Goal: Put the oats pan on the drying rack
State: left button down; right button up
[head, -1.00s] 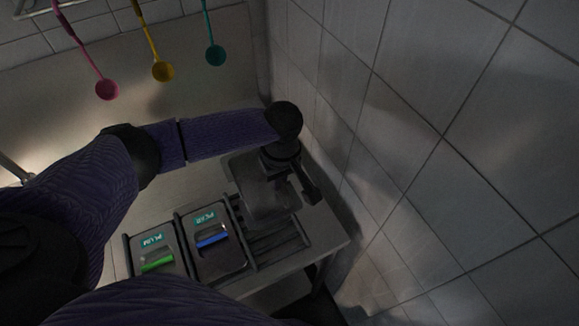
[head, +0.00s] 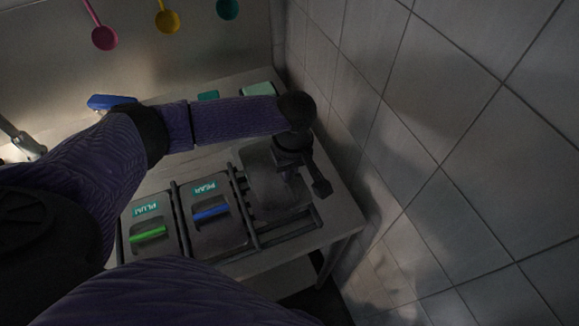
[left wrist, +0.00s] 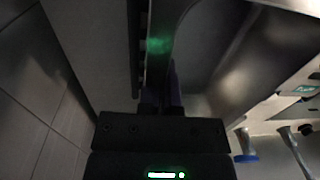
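A grey pan (head: 262,181) is at the right end of the drying rack (head: 297,231), over or on its bars. No oats label on it is readable; whether it rests on the bars I cannot tell. My left gripper (head: 288,180) is at the pan's right side in the head view, seemingly shut on its edge. In the left wrist view the fingers (left wrist: 160,100) meet at the pan's dark wall (left wrist: 160,45), where a green glow shows. My right gripper is not in view.
The plum pan (head: 157,249) with a green handle and the pear pan (head: 219,238) with a blue handle sit left of the grey pan. A tiled wall (head: 440,180) stands close on the right. A blue object (head: 108,102) lies at the back.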

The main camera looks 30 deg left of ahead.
pick_arm(q)
notch_tip(320, 180, down, 2)
jog(key=shift+f, duration=0.1)
jog(key=c, duration=0.7)
grip_release()
jog(key=shift+c, duration=0.2)
